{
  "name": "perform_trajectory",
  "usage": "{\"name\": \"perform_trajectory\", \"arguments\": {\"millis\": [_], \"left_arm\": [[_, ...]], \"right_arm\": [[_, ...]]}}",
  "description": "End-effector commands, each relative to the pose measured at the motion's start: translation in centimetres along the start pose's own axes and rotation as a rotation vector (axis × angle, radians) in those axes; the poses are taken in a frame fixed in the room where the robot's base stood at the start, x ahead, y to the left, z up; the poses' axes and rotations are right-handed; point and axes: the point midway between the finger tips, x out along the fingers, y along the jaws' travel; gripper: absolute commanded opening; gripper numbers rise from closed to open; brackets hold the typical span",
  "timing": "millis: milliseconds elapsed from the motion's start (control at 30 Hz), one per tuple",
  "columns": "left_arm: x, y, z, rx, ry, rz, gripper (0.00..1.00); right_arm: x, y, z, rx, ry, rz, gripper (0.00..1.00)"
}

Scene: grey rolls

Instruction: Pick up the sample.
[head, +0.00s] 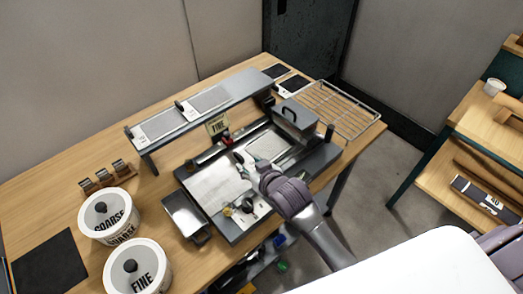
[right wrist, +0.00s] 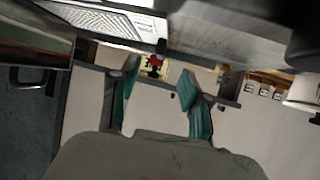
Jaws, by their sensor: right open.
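My right gripper (head: 244,166) is open, with teal fingertips just above the bed of the grey bench machine (head: 208,190). In the right wrist view its two fingers (right wrist: 162,95) stand apart, with nothing held between them. A yellow card with a red part (right wrist: 153,66) shows beyond them. The head view shows this yellow FINE card (head: 217,126) and a red part at the back of the machine. A small yellowish piece (head: 247,205) lies on the front of the bed. I cannot tell which thing is the sample. My left gripper is not in view.
A raised grey shelf (head: 225,98) runs behind the machine. A handled metal block (head: 295,120) and a wire rack (head: 343,108) are at right. COARSE (head: 108,218) and FINE (head: 138,268) tubs stand front left. A metal tray (head: 185,215) sits beside the machine. The left tabletop has free room.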

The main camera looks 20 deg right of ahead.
Motion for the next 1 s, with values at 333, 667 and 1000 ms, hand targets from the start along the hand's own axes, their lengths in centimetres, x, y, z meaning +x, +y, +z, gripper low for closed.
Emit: {"name": "perform_trajectory", "arguments": {"millis": [333, 667, 1000], "left_arm": [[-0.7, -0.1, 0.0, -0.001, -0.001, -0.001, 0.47], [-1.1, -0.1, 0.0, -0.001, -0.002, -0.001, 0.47], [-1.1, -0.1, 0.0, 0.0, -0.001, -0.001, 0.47]], "right_arm": [[3.1, 0.0, -0.3, -0.001, -0.002, 0.0, 0.47], [6.8, 0.0, -0.1, 0.0, -0.002, -0.001, 0.47], [6.8, 0.0, -0.1, 0.0, -0.002, -0.001, 0.27]]}}
